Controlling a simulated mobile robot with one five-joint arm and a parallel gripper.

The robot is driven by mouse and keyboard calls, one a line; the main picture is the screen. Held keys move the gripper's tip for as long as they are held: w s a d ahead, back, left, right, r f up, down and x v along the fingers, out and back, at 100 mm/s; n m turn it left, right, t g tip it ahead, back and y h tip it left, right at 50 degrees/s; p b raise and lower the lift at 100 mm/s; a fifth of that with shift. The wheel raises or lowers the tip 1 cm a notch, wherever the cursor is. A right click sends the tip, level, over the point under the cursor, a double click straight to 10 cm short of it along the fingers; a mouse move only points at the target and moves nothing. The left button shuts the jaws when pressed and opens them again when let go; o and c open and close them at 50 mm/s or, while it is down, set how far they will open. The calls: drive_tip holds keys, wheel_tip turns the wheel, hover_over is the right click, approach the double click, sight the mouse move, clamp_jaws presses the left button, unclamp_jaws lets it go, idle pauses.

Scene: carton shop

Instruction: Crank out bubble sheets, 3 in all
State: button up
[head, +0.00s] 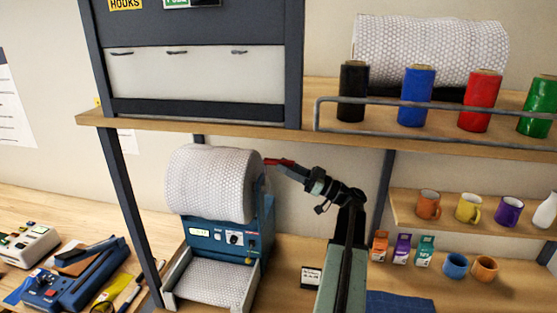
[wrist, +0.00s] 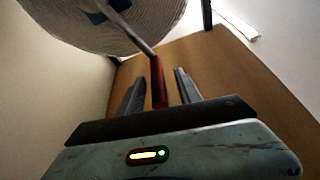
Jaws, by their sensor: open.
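The bubble sheet machine (head: 214,241) is blue, with a big white bubble roll (head: 208,183) on top. A bubble sheet (head: 213,283) lies in its front tray; whether it is one sheet or several cannot be told. A crank with a red handle (head: 279,162) sticks out at the roll's right side. My gripper (head: 285,167) is at that handle. In the wrist view, the red handle (wrist: 158,82) stands between the two open fingers of my gripper (wrist: 157,88), apart from the right finger and near the left one. The roll's end (wrist: 105,20) shows above.
A shelf (head: 340,139) with black, blue, red and green film rolls runs above my arm. Mugs (head: 468,207) and small cartons (head: 402,248) stand at the right. A blue sealer (head: 70,278) lies on the left bench. A dark post (head: 130,205) stands left of the machine.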

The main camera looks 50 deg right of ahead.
drive_tip(key=shift+x, duration=1.15)
drive_tip(key=shift+f, duration=0.1)
clamp_jaws()
idle(0.4)
